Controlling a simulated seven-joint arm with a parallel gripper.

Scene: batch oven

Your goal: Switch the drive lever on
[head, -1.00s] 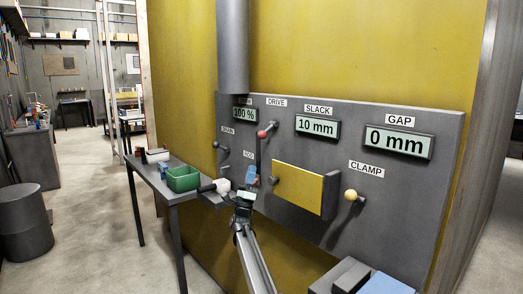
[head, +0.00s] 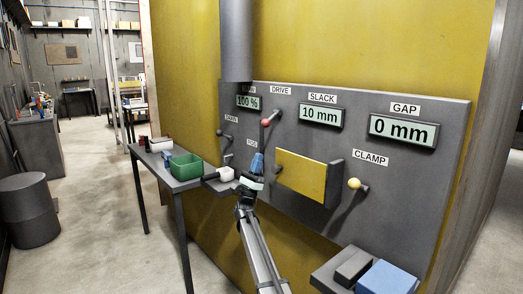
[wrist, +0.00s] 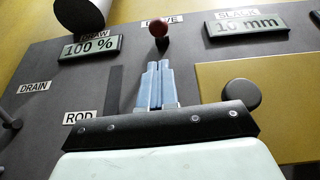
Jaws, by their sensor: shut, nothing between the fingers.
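The drive lever (head: 266,122) has a red ball knob on a short dark stalk, under the DRIVE label (head: 281,90) on the grey panel. In the head view the knob sits at the lower left of its pivot. The red knob also shows in the wrist view (wrist: 159,29), just beyond the fingertips. My gripper (head: 257,158) has blue fingers, which are together and empty. They point up towards the knob from below, with a visible gap in the wrist view (wrist: 155,65). Part of the lever's stalk is hidden behind the knob in the wrist view.
A yellow cover (head: 302,173) with a dark knob is right of my gripper. The yellow-knobbed clamp lever (head: 354,184) is further right. DRAW reads 100 %, SLACK 10 mm, GAP 0 mm. A green bin (head: 186,167) stands on the side table at left.

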